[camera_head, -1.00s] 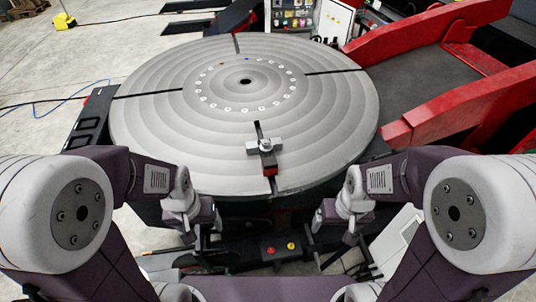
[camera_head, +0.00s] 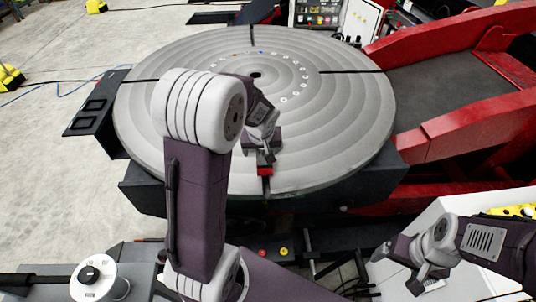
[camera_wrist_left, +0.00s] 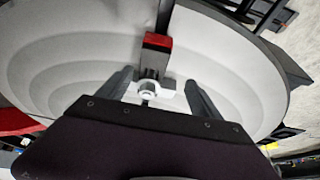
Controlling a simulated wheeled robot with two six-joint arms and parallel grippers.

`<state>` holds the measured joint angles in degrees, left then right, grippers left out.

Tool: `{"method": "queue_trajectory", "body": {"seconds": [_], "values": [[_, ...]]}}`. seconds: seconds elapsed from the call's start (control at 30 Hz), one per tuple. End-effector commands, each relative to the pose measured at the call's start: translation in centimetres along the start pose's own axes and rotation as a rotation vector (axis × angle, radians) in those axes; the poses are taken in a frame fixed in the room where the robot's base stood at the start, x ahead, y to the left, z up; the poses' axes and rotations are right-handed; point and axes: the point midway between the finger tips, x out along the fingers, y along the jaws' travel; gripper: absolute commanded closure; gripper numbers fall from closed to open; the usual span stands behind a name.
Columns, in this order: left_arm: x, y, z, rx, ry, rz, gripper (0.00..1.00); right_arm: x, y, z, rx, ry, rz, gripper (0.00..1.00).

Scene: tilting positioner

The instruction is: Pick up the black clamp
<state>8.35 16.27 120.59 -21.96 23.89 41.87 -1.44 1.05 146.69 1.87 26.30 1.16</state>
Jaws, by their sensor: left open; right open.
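The black clamp (camera_head: 265,160) lies on the near part of the grey round table (camera_head: 345,145), with its red end toward me. In the left wrist view the clamp (camera_wrist_left: 154,63) shows a red block, a black body and a silver crosspiece with a round nut. My left gripper (camera_head: 263,147) is over the clamp and hides much of it in the head view. In the wrist view its open fingers (camera_wrist_left: 157,90) stand on either side of the clamp, with gaps. Whether they have reached its height I cannot tell. My right gripper (camera_head: 400,272) is open and empty at lower right, away from the table.
The table has dark radial slots and a ring of small marks round its centre hole. A red frame (camera_head: 470,125) stands at right. A control box (camera_head: 335,18) is at the back. A white bin (camera_head: 455,205) with yellow items is at lower right. Most of the tabletop is clear.

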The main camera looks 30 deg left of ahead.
Motion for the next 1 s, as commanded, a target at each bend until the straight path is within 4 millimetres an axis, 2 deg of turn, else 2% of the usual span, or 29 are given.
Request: {"method": "queue_trajectory", "body": {"seconds": [0.1, 0.27, 0.5, 0.6, 0.8, 1.0], "values": [[1.4, 0.0, 0.0, 0.001, -0.002, 0.000, 0.25, 0.0, 0.0, 0.0, 0.000, 0.000, 0.000, 0.15], [2.0, 0.1, 0.0, 0.001, -0.001, 0.000, 0.25, 0.0, 0.0, 0.0, 0.000, 0.000, 0.000, 0.15], [6.2, 0.7, 0.0, 0.001, -0.002, 0.000, 0.25, 0.3, 0.0, 0.0, 0.000, 0.000, 0.000, 0.15], [6.8, 0.7, 0.0, 0.000, -0.001, 0.001, 0.25, 0.4, 0.0, 0.0, 0.000, 0.000, 0.000, 0.15], [6.8, 0.8, -0.1, 0.000, 0.000, 0.001, 0.25, 0.3, 0.0, 0.0, 0.000, 0.000, 0.000, 0.15], [6.8, 0.8, -0.1, 0.000, 0.000, 0.001, 0.81, 0.3, 0.0, 0.0, 0.000, 0.000, 0.000, 0.15]]}}
